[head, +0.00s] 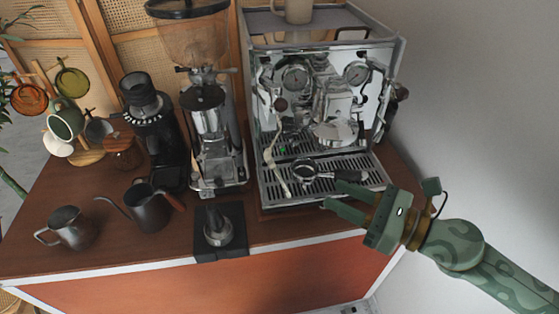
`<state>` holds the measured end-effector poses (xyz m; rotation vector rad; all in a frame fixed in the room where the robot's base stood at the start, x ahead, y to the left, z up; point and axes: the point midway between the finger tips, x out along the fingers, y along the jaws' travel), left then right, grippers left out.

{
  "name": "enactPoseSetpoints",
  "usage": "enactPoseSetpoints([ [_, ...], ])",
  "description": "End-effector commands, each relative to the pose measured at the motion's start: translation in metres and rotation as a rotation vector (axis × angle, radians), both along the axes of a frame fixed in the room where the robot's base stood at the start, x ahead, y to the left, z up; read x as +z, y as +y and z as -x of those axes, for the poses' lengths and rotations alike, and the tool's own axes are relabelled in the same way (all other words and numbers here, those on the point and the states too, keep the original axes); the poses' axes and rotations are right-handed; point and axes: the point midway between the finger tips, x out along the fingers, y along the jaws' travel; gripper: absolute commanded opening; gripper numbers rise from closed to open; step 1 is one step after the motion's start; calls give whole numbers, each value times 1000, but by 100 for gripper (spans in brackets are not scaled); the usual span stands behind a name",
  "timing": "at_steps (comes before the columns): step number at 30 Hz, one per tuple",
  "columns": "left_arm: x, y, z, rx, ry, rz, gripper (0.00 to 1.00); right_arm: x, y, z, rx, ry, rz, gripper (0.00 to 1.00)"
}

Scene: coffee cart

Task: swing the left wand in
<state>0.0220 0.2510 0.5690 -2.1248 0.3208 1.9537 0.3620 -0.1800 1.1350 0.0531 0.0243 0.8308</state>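The espresso machine (325,105) stands at the back right of the cart. Its left wand (271,155) is a thin pale pipe hanging at the machine's left front. It slants down over the drip tray, and its tip is near the tray's front left. My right gripper (332,194) comes in from the right, in front of the drip tray (350,188). Its two fingers are apart, with nothing between them that I can see. It is well to the right of the left wand. My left gripper is not in view.
A portafilter (305,171) with a dark handle lies on the drip tray, between the left wand and my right gripper. A tamper (218,231) stands on a dark mat in front. A grinder (211,130), kettle (149,209) and milk jug (71,228) stand left.

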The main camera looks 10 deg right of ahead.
Motion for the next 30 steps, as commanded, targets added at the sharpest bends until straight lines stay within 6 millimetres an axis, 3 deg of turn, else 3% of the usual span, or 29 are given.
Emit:
enactPoseSetpoints([
  [10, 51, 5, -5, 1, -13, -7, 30, 11, 56, -52, -1, -5, -5, 35],
  [18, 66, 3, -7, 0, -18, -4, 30, 4, 98, -91, -3, 0, -6, 35],
  [30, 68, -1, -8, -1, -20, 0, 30, 1, 112, -104, -4, 3, -4, 35],
])
